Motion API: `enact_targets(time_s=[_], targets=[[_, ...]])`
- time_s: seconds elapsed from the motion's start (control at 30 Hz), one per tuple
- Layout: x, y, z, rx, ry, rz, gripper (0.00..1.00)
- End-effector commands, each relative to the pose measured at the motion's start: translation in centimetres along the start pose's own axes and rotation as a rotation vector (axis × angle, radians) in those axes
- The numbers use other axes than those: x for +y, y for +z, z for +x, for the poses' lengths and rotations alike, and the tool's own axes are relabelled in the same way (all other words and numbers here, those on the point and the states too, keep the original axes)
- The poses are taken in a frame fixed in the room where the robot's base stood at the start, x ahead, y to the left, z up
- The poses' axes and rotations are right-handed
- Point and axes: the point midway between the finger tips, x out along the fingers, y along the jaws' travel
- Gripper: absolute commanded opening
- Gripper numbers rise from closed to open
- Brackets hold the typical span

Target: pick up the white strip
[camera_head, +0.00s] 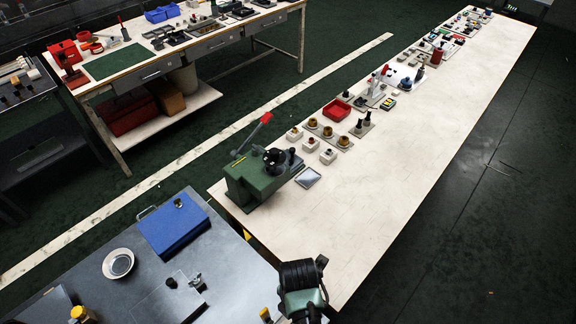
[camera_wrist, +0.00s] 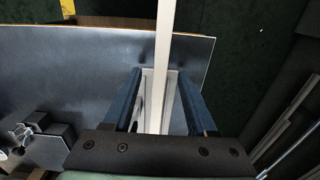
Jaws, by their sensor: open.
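A long, narrow white strip (camera_wrist: 163,30) runs down the wrist view from the top edge to between my gripper's fingers. My gripper (camera_wrist: 160,74) is open, with one blue finger on each side of the strip and a visible gap to both. The strip crosses in front of the grey table's edge and of a pale grey piece behind it. Its lower end is hidden by my gripper's body. I cannot make out this strip in the head view, where my wrist stands at the grey table's right end and my fingers are hidden.
The grey table (camera_head: 225,272) carries a blue box (camera_head: 172,228), a round dish (camera_head: 118,263) and small parts. A long pale bench (camera_head: 390,165) with a green lever press (camera_head: 258,180) lies beyond. A white line (camera_head: 200,152) crosses the floor.

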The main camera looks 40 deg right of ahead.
Motion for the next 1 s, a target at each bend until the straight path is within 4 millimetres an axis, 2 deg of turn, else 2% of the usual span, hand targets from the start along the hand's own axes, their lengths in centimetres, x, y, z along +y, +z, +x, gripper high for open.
enact_targets(time_s=[0.13, 0.4, 0.7, 1.0], targets=[[-0.02, 0.0, 1.13, 0.0, 0.0, 0.001, 0.57], [0.0, -0.01, 1.29, 0.0, 0.001, 0.0, 0.56], [0.0, -0.02, 1.27, 0.0, 0.001, 0.0, 0.02], [0.01, -0.01, 1.24, 0.0, 0.001, 0.0, 0.0]])
